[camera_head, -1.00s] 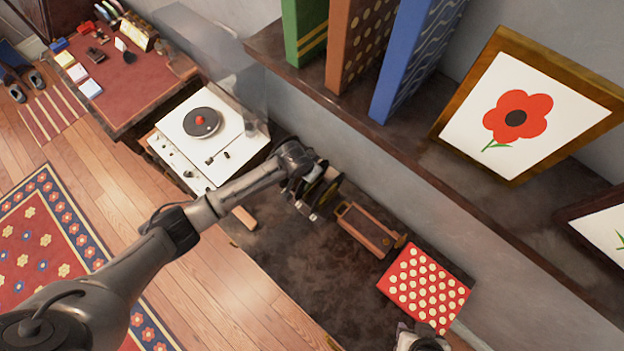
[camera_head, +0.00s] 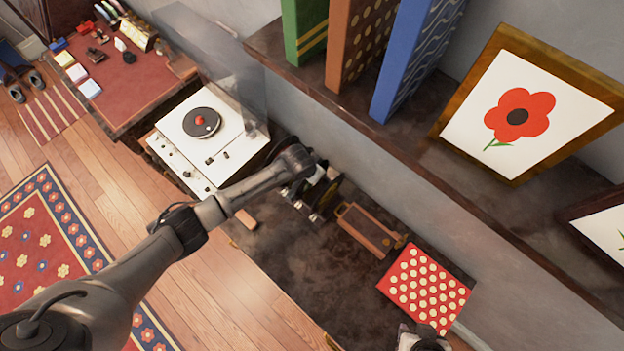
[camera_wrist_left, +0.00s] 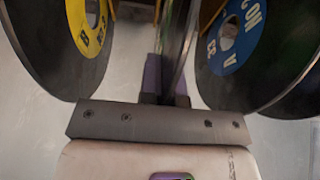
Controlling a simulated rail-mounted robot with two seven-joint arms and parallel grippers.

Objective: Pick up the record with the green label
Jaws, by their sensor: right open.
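My left gripper (camera_head: 312,203) is low over the dark table, at the records (camera_head: 331,196). The left wrist view shows a record with a yellow label (camera_wrist_left: 94,35) on the left and one with a blue label (camera_wrist_left: 228,55) on the right. Between them, a dark record edge (camera_wrist_left: 173,50) stands almost edge-on, between my left gripper's fingers (camera_wrist_left: 167,92). Whether the fingers press on it cannot be told. No green label shows; that dark record's face is hidden. My right gripper (camera_head: 424,340) is open and partly cut off at the bottom edge.
A white record player (camera_head: 225,150) with a black disc stands left of the records. A brown wooden box (camera_head: 368,230) and a red dotted box (camera_head: 425,288) lie to the right. The shelf (camera_head: 420,160) with books and framed flower pictures overhangs behind. Bare dark tabletop lies in front.

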